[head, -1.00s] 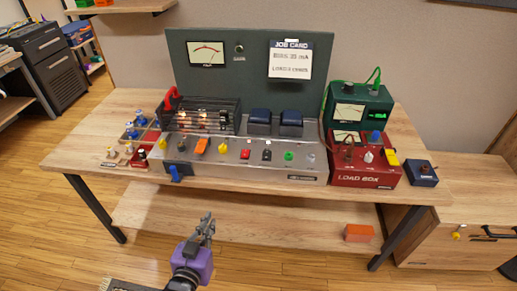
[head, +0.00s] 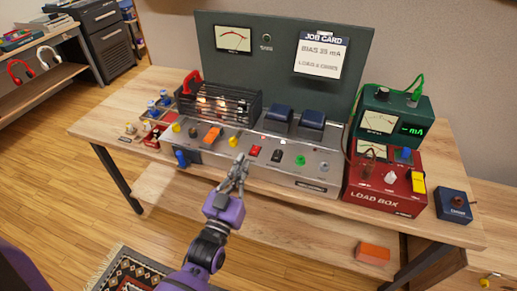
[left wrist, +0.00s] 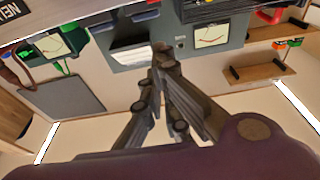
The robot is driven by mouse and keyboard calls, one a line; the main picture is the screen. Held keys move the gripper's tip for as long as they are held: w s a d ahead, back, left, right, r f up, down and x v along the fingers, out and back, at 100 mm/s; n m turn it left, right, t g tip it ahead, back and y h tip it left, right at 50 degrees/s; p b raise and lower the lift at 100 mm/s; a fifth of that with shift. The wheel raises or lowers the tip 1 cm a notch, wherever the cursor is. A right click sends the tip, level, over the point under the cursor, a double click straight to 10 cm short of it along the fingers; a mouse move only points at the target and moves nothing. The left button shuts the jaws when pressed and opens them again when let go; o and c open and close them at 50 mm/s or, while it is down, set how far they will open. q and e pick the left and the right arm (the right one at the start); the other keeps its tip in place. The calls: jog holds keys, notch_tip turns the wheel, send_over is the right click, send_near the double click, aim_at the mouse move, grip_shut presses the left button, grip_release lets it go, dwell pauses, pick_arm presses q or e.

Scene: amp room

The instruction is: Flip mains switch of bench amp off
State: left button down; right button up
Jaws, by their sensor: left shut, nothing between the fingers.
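The bench amp (head: 222,160) is a silver chassis on the wooden bench, with glowing tubes in a black cage and two dark blue transformer blocks. Its front panel carries a red switch (head: 255,151), a black switch (head: 276,157), a green knob (head: 300,160) and several yellow and orange controls. I cannot read which one is the mains switch. My left gripper (head: 240,162) is shut and empty, its tips just left of and below the red switch; I cannot tell whether they touch the panel. The shut fingers also show in the left wrist view (left wrist: 162,52). My right gripper is not in view.
The red load box (head: 376,200) and green meter (head: 390,118) stand right of the amp, beside a small blue box (head: 453,205). A job card (head: 321,54) hangs on the back panel. An orange block (head: 373,252) lies on the lower shelf.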

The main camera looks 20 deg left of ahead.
pick_arm(q)
notch_tip(320, 180, up, 2)
jog(key=p, duration=0.1)
send_over(255, 150)
jog(key=r+v, duration=0.1)
jog(key=v, duration=0.3)
jog(key=shift+w+d, duration=0.1)
jog(key=shift+d, duration=0.4)
notch_tip(255, 150, down, 3)
jog(key=shift+w+f, duration=0.1)
jog(key=shift+w, duration=0.05)
jog(key=shift+f, duration=0.45)
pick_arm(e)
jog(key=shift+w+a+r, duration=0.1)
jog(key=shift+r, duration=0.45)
